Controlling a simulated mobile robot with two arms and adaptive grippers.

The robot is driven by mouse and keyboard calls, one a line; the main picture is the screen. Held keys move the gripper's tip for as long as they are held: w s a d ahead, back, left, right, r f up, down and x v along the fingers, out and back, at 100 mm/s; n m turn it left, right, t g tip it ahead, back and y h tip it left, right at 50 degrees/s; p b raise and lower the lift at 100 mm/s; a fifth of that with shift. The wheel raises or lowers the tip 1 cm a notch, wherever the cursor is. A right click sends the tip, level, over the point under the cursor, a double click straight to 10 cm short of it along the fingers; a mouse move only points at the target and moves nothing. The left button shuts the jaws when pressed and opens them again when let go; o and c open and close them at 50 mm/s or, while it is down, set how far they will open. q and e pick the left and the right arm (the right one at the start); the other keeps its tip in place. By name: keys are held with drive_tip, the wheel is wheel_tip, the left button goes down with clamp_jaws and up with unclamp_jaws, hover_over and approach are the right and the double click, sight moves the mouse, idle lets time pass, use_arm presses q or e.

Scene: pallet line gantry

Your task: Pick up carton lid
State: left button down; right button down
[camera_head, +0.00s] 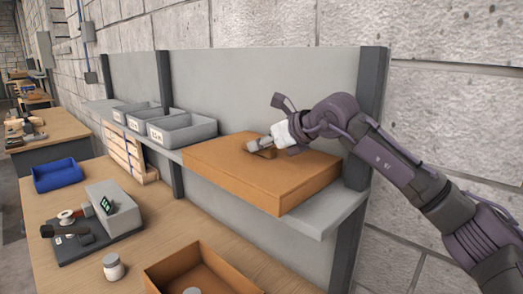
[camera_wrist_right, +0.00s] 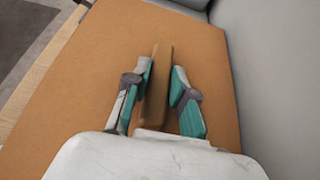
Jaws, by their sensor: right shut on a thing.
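The carton lid (camera_head: 235,178) is a flat, broad orange-brown piece lying on the grey shelf, with a raised brown grip on top. It fills much of the right wrist view (camera_wrist_right: 85,85). My right gripper (camera_head: 259,147) reaches in from the right and is shut on the lid's raised grip, which stands between the two fingers in the right wrist view (camera_wrist_right: 160,80). The lid appears to rest on the shelf. An open brown carton (camera_head: 163,270) stands on the bench below, partly cut off, with a grey-white item inside. My left gripper is not in view.
Grey bins (camera_head: 183,130) stand on the shelf (camera_head: 318,222) left of the lid. A post (camera_head: 369,105) and back panel rise behind it. The bench (camera_head: 130,190) holds a blue tray (camera_head: 58,176), a device on a dark base (camera_head: 112,212) and a white jar (camera_head: 113,267).

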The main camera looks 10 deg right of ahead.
wheel_tip(320, 180, up, 6)
drive_tip(key=shift+a+r+b, duration=0.15)
drive_tip(key=shift+r+b, duration=0.1)
drive_tip(key=shift+b, duration=0.4)
drive_tip(key=s+a+b, duration=0.5)
drive_tip(key=s+a, duration=0.6)
drive_tip(key=a, duration=0.5)
drive_tip(key=shift+a+b, duration=0.15)
drive_tip(key=shift+b, duration=0.2)
